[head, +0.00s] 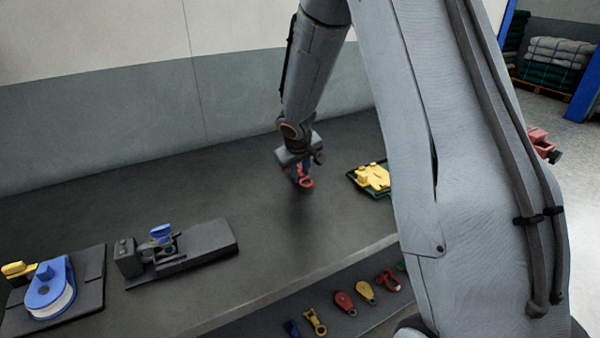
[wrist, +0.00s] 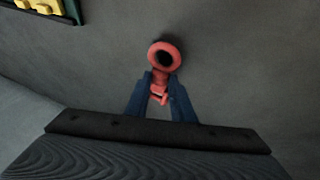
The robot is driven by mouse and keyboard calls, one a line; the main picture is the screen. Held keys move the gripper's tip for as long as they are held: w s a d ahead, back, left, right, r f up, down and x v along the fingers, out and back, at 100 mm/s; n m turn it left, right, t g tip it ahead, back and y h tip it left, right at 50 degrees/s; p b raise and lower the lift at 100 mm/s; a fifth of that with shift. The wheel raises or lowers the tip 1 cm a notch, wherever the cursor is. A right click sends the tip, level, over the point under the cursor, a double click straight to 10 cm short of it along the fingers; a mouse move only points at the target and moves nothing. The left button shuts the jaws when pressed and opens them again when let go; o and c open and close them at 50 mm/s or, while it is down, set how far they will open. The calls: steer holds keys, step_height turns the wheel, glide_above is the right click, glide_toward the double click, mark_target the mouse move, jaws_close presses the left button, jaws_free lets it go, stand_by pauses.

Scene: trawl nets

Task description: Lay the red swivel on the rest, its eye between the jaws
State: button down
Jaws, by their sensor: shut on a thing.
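My gripper (wrist: 160,92) is shut on the red swivel (wrist: 165,55), whose ring-shaped eye points away from the fingers in the wrist view. In the head view the red swivel (head: 306,182) hangs under my gripper (head: 299,172), above the dark bench top. A dark fixture (head: 205,246) with a block at its left end stands on the bench to the lower left, apart from the gripper. A blue piece (head: 161,232) sits upright on it. I cannot tell for sure which parts of the fixture are the rest and the jaws.
A blue reel-like part (head: 45,287) on a dark plate is at the far left. A green tray (head: 355,180) with yellow parts lies right of my gripper. Several coloured fittings (head: 345,302) lie on a lower shelf. The bench between gripper and fixture is clear.

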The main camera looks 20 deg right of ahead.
steer(key=c, duration=1.5)
jaws_free()
